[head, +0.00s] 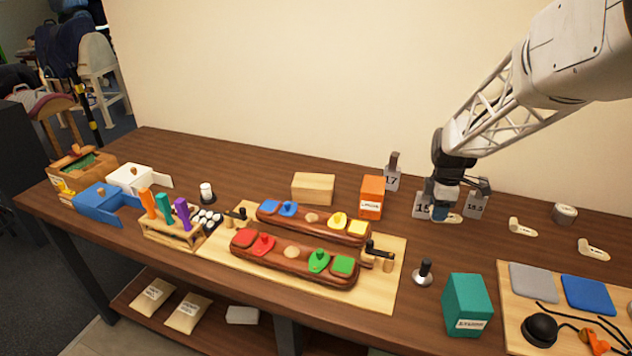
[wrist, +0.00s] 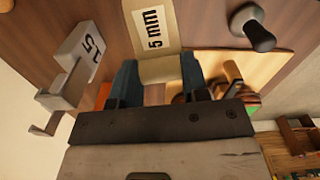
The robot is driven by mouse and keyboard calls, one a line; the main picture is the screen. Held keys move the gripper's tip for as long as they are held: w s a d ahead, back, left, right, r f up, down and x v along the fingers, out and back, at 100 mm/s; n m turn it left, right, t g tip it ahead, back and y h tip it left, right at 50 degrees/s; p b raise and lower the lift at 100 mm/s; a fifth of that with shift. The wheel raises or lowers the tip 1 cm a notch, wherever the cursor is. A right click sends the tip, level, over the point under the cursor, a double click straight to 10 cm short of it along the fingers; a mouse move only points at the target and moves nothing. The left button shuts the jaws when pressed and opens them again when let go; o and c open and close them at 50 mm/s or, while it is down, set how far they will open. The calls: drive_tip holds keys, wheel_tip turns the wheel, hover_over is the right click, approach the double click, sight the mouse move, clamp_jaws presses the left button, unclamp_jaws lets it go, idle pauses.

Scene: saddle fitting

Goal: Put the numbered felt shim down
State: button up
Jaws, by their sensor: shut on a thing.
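In the wrist view, the two dark blue fingers (wrist: 159,68) are shut on the numbered felt shim (wrist: 160,70), a cream piece with a white "5 mm" label. In the head view, a cream end of the shim (head: 455,218) shows low beside the fingers; the rest is hidden. I cannot tell whether it touches the table. Two similar cream pieces lie to the right, one nearer (head: 522,227) and one farther (head: 592,249).
A black-knobbed metal piece (head: 423,273) and a teal box (head: 467,304) stand in front. A round grey piece (head: 565,213) is to the right.

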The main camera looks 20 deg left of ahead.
drive_tip(key=s+a+n, duration=0.1)
drive_tip(key=a+n, duration=0.1)
drive_tip(key=a, duration=0.8)
drive_tip(key=s+a+r+n, duration=0.1)
drive_tip(key=s+a+n, duration=0.1)
drive_tip(key=a, duration=0.9)
drive_tip(key=s+a+n, duration=0.2)
drive_tip(key=a+n, duration=0.1)
drive_tip(key=a, duration=0.8)
drive_tip(key=shift+s+a+r, duration=0.1)
drive_tip(key=shift+s+r, duration=0.15)
drive_tip(key=shift+r, duration=0.15)
hover_over(306, 182)
drive_tip(key=shift+f, duration=0.8)
drive_tip(key=shift+f, duration=1.7)
drive_tip(key=shift+f, duration=0.1)
